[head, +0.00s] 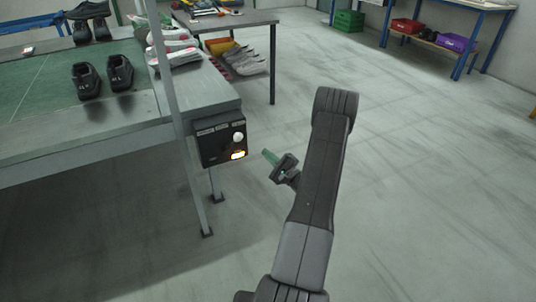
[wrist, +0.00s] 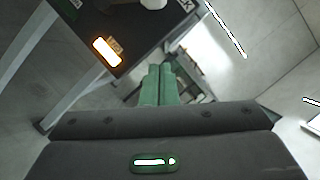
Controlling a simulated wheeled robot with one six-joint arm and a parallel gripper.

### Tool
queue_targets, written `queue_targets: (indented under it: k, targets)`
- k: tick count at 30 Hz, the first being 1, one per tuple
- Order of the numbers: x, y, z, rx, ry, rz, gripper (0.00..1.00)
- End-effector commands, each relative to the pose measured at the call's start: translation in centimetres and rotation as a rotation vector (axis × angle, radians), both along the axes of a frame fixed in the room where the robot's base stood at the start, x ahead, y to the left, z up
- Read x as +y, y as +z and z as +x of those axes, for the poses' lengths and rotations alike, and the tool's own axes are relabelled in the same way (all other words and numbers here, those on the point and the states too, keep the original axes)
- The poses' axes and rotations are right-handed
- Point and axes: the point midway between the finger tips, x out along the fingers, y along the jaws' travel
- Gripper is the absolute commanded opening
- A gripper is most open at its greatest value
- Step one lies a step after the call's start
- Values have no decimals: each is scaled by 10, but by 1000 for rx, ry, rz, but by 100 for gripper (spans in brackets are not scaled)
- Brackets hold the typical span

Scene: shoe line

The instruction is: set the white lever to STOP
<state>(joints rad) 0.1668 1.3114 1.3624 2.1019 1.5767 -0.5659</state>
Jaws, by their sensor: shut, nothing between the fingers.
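A black control box (head: 212,146) is fixed to the end of the grey bench. Its white lever (head: 238,138) shows as a round knob at the right of the box face, under small labels too small to read. In the wrist view the white lever (wrist: 152,4) is partly cut off by the top edge. A lit orange-white lamp (head: 238,155) glows below the lever, also seen in the wrist view (wrist: 106,51). My gripper (head: 266,154) is to the right of the box, apart from it. Its green fingers (wrist: 160,70) are together and empty.
A thin upright post (head: 172,100) stands just left of the box. A table (head: 235,20) with tools stands behind. The floor on the right is clear.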

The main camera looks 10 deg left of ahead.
Motion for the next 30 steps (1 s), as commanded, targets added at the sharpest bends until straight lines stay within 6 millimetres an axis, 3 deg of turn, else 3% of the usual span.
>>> queue_targets:
  k: [9,16,30]
  targets:
    - [55,16,40,-2,3,-2,0]
    - [72,35,22,2,1,-1,0]
    - [77,39,17,1,1,-1,0]
